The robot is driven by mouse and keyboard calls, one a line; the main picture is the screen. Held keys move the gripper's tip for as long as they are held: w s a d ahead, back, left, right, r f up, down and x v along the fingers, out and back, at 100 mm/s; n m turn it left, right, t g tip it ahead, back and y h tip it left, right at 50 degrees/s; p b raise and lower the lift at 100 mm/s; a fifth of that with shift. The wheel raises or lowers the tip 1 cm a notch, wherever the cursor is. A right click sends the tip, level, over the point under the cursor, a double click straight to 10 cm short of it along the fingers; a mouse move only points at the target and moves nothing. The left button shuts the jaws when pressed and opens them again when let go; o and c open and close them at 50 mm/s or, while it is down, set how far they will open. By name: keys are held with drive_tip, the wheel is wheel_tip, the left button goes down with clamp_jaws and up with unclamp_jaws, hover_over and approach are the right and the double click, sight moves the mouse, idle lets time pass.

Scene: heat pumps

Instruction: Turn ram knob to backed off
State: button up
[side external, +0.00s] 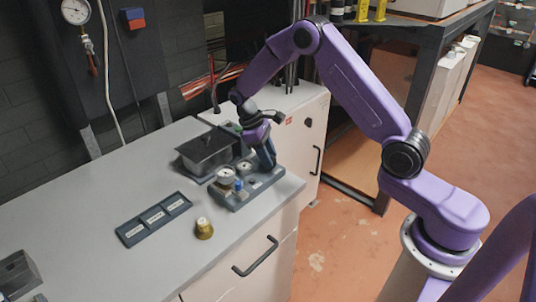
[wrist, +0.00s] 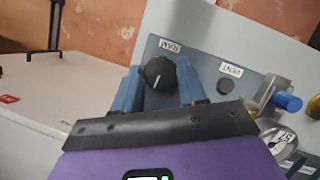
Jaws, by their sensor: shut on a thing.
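The ram knob (wrist: 159,72) is a round black knob with a white pointer line. It sits on a blue-grey panel (wrist: 205,66) by a RAM label that appears upside down. The pointer line faces the bottom of the wrist view. My gripper (side external: 266,160) reaches down to the right part of the panel in the side view. Its blue fingers are shut on the ram knob, one on each side, in the wrist view. In the side view the fingers hide the knob.
A smaller dark vent knob (wrist: 225,86) is right of the ram knob. Beyond it are a blue-handled valve (wrist: 287,102) and a gauge (wrist: 277,143). A brass piece (side external: 204,229) and labelled tray (side external: 154,219) lie on the bench.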

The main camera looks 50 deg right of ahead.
drive_tip(key=shift+n, duration=0.7)
drive_tip(key=o, duration=1.1)
drive_tip(key=shift+c, duration=0.2)
drive_tip(key=v, duration=1.7)
drive_tip(key=shift+s+a+r, duration=0.2)
drive_tip(key=shift+a+r, duration=0.05)
drive_tip(key=shift+a, duration=0.1)
